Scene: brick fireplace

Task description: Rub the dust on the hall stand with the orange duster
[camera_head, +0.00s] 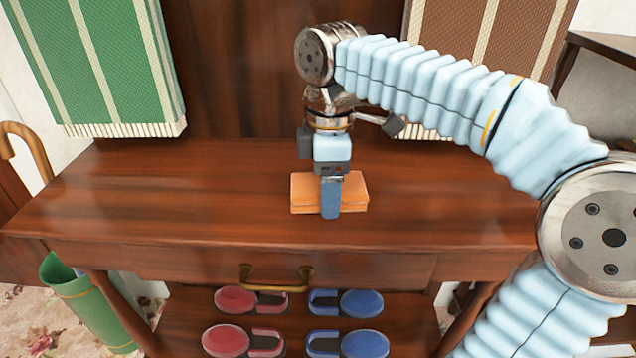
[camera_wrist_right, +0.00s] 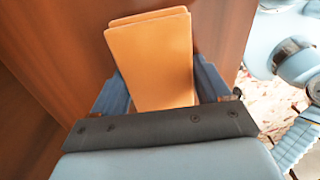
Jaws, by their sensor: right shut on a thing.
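The orange duster (camera_head: 353,190) is a flat block at the middle of the hall stand's wooden top (camera_head: 180,200). My right gripper (camera_head: 331,200) comes down from above and is shut on the duster, one blue finger showing on its near side. In the right wrist view the duster (camera_wrist_right: 155,60) sits between the two blue fingers of the gripper (camera_wrist_right: 160,90). The duster appears to be on or just above the top; I cannot tell which. No dust shows clearly on the top. My left gripper is not in view.
Green (camera_head: 100,60) and brown (camera_head: 490,60) striped cloths hang at the back. Below are a drawer with a brass handle (camera_head: 276,280) and a shelf with red (camera_head: 236,300) and blue (camera_head: 362,303) slippers. The top is clear on both sides of the duster.

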